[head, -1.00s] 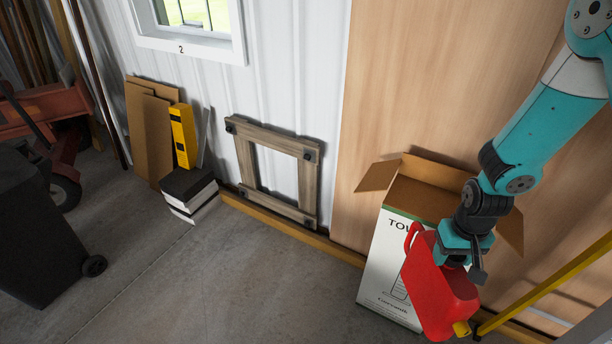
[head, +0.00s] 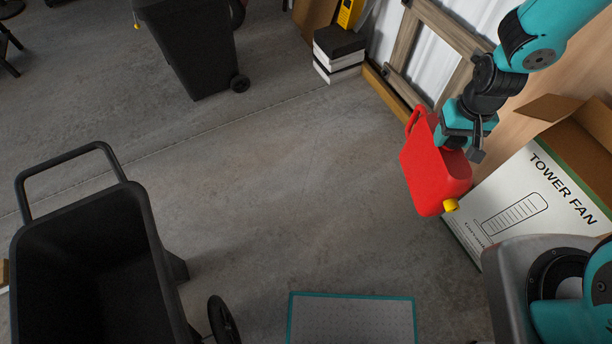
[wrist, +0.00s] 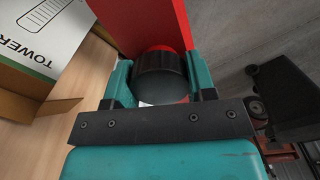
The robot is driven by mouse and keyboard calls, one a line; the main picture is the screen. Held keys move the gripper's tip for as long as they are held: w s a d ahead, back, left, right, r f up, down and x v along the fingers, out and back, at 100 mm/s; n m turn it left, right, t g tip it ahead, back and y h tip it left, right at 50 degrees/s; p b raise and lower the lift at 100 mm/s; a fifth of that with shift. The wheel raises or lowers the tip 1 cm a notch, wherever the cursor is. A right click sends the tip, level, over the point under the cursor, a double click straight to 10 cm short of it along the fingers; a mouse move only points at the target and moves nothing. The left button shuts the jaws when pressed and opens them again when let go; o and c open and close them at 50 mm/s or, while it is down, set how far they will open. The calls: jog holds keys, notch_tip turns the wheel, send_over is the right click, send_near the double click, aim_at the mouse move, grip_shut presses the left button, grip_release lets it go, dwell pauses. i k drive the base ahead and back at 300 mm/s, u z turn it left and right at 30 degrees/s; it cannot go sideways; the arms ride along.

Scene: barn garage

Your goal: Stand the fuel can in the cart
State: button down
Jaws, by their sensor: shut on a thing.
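The red fuel can (head: 432,170) with a yellow cap hangs from my gripper (head: 455,138) at the right of the head view, tilted and clear of the floor. In the wrist view, my gripper (wrist: 160,85) is shut on a round black part at the fuel can (wrist: 145,22), of which only a red strip shows. The cart (head: 160,222), a black tub with a loop handle and a wheel, stands at the lower left of the head view. Its tub looks empty. The can is well to the right of the cart, apart from it.
An open tower fan box (head: 535,195) stands close to the can's right. A black wheeled bin (head: 195,50), stacked books (head: 338,55) and a wooden frame (head: 405,45) are at the back. The floor between the can and the cart is clear.

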aim_at(136, 287)
jog(key=u, duration=0.75)
jog(key=i, duration=3.4)
jog(key=u, duration=4.45)
jog(key=i, duration=0.5)
jog(key=z, duration=0.05)
